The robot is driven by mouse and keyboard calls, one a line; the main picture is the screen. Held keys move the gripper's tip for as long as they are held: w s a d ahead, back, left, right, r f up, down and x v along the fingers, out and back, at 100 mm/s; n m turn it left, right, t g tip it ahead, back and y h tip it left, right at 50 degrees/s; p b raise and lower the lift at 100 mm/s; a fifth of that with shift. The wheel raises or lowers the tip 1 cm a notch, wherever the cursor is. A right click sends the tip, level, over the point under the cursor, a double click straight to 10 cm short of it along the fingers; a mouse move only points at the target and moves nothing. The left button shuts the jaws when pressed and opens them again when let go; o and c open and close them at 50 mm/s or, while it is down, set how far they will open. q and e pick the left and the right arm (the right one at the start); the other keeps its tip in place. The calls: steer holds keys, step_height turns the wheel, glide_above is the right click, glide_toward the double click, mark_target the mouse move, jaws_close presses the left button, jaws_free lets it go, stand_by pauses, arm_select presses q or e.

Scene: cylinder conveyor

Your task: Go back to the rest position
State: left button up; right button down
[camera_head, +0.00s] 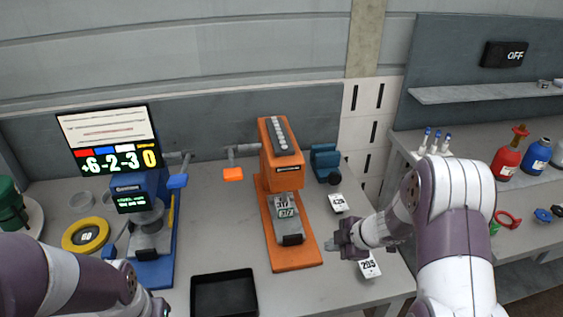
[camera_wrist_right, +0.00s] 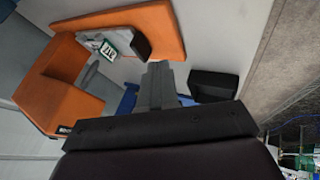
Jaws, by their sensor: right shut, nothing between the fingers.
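My right gripper (camera_head: 335,247) is in the head view, above the table to the right of the orange machine (camera_head: 292,255). Its fingers are closed together with nothing between them. The right gripper looks apart from the machine. My left arm enters at the lower left of the head view, in front of the blue machine; its gripper fingers are not visible.
A black tray (camera_head: 224,293) lies at the table's front. The blue machine (camera_head: 152,255) with a screen (camera_head: 108,140) stands left. White number tags (camera_head: 338,203) lie right of the orange machine, one (camera_head: 370,266) partly below my right forearm. Red (camera_head: 508,158) and blue (camera_head: 536,157) bottles stand on the right bench.

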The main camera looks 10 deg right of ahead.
steer(key=s+d+f+m+h, duration=0.1)
steer(key=s+d+m+h, duration=0.1)
steer(key=d+m+h, duration=0.4)
steer(key=s+r+m+g, duration=0.3)
steer(key=s+m, duration=0.5)
steer(key=s, duration=0.1)
arm_select(q)
steer(key=shift+w, duration=0.2)
arm_select(e)
steer(key=s+a+r+m+g+y, duration=0.1)
steer(key=s+a+r+m, duration=0.2)
steer(key=s+a, duration=0.5)
steer(key=shift+a+r, duration=0.7)
steer(key=shift+a, duration=0.25)
arm_select(q)
steer(key=shift+f, duration=0.1)
steer(key=shift+a, duration=0.1)
arm_select(e)
steer(key=shift+s, duration=0.15)
